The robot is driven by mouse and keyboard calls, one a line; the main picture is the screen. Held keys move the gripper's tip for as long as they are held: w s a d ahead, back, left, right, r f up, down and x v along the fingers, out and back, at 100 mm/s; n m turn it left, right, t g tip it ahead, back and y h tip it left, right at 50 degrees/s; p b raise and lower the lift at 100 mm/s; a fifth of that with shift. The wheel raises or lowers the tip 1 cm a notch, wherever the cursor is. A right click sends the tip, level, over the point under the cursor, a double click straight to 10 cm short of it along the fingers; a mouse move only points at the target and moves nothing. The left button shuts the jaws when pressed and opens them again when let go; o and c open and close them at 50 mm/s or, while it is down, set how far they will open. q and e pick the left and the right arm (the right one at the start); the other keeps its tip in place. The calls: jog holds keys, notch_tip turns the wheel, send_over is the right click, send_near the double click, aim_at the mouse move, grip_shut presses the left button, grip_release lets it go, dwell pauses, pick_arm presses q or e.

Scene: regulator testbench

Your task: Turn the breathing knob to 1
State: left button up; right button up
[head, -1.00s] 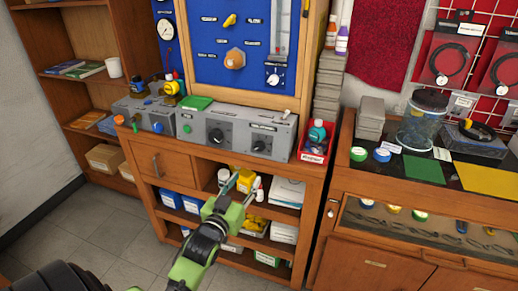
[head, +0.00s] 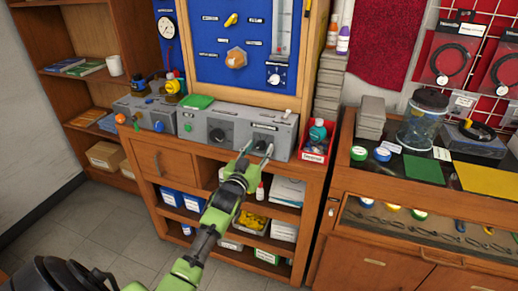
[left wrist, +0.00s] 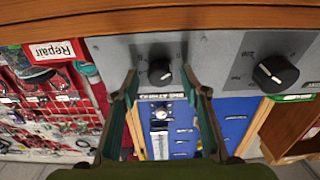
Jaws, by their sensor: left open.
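The grey console (head: 238,131) on the wooden cabinet has two large black knobs on its front. The right-hand knob (head: 263,141) is near the red bin, with a plate whose lettering I cannot read surely. My left gripper (head: 256,150) is open and empty in front of this knob. In the left wrist view, which is upside down, the knob (left wrist: 160,71) shows between the spread fingers (left wrist: 160,76), with no clear contact. The other knob (head: 217,136), also in the left wrist view (left wrist: 275,74), stands clear of the fingers. My right gripper is not in view.
A red bin (head: 317,142) stands beside the console's right end. A green book (head: 197,102) lies on top. A blue panel (head: 236,72) rises behind. Open shelves with boxes (head: 255,222) are below, and a glass display counter (head: 425,200) is at right.

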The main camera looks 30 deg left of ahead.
pick_arm(q)
jog(key=shift+w, duration=0.2)
jog(key=c, duration=1.1)
jog(key=shift+m, duration=0.3)
